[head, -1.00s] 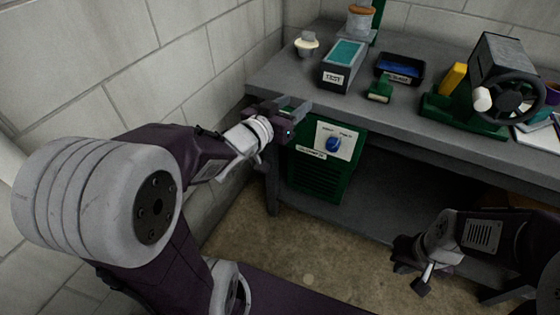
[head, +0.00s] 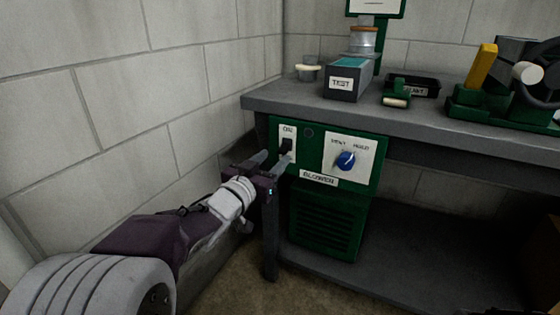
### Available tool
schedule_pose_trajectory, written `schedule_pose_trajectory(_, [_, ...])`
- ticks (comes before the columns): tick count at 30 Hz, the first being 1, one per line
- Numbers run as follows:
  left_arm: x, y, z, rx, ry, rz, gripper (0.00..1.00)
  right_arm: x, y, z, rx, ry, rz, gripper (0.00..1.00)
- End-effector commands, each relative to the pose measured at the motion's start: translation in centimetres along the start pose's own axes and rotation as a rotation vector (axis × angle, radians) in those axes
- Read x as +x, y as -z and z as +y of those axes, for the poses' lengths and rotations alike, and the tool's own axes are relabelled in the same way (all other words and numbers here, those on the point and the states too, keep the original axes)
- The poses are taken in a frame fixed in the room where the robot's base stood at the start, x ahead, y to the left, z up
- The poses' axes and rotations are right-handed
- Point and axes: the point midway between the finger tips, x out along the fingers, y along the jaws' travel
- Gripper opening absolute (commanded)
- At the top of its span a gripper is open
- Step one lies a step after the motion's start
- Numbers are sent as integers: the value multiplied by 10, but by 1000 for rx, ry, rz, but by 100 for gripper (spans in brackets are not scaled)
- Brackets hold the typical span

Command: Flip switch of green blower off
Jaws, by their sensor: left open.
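The green blower (head: 325,225) is mounted under the left end of the workbench, with a "BLOWER" label. On its front left is a white plate marked "ON" with a black switch (head: 287,145). To the right is a white plate with a blue knob (head: 346,160). My left gripper (head: 270,162) is open and empty, its fingertips close to the lower part of the switch plate. I cannot tell whether a finger touches the switch. My right gripper is out of view.
The grey workbench (head: 300,105) holds a box labelled "TEST" (head: 345,83), a dark tray (head: 425,88), a small green block (head: 396,93) and a green machine with a handwheel at right. A block wall stands close on the left. A bench leg (head: 270,240) is beside my left gripper.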

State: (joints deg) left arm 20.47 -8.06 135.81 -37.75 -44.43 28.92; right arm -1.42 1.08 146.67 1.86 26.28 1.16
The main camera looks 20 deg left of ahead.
Motion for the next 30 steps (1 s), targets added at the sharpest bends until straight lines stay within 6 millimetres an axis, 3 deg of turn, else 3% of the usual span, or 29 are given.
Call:
schedule_pose_trajectory(1, [11,-6,1,1,-4,0,45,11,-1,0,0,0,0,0])
schedule_pose_trajectory(7, [40,-3,0,0,-1,-1,45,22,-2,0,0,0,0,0])
schedule_pose_trajectory(17, [47,0,0,-1,0,-1,45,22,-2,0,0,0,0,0])
schedule_pose_trajectory(22, [47,0,0,-1,0,-1,0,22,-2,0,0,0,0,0])
schedule_pose_trajectory(26, [47,-1,0,0,0,0,0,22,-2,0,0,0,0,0])
schedule_pose_trajectory(30, [47,-8,0,-1,0,26,0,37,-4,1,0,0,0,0])
